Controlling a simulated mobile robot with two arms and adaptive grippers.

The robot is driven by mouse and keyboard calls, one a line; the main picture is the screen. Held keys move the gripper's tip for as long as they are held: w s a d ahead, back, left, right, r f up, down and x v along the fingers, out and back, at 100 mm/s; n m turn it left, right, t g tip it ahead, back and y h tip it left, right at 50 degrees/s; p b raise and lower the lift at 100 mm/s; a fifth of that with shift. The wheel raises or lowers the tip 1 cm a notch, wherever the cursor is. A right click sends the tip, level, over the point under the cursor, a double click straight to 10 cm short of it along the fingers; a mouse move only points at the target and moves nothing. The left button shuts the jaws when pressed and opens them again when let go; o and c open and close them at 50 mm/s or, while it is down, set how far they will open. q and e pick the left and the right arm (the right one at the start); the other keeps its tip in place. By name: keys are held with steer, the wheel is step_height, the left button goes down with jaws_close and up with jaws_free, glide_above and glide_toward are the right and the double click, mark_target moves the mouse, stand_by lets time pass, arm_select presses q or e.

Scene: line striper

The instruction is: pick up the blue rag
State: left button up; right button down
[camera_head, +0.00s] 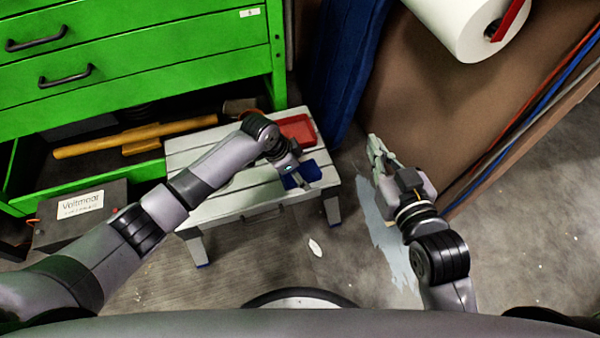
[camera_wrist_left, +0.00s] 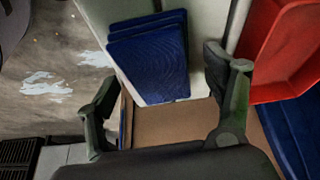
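The blue rag (camera_head: 309,172) lies folded in flat layers on the white slatted bench (camera_head: 240,203), near its right end; my left gripper partly covers it in the head view. In the left wrist view the rag (camera_wrist_left: 150,58) shows large, with a patterned top. My left gripper (camera_head: 298,180) is over the rag. In the left wrist view the gripper (camera_wrist_left: 163,85) is open, its fingers spread to either side of the rag's near part, with nothing held. My right gripper (camera_head: 380,155) is away to the right above the floor; its finger gap is unclear.
A red tray (camera_head: 297,130) sits on the bench just behind the rag. A green drawer cabinet (camera_head: 150,60) with an open drawer holding a yellow-handled tool (camera_head: 135,138) stands at left. A labelled box (camera_head: 80,208) is below it. A white roll (camera_head: 465,25) is upper right.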

arm_select(q)
steer(key=c, duration=1)
steer(key=shift+r, duration=0.15)
arm_select(e)
steer(key=shift+f, duration=0.1)
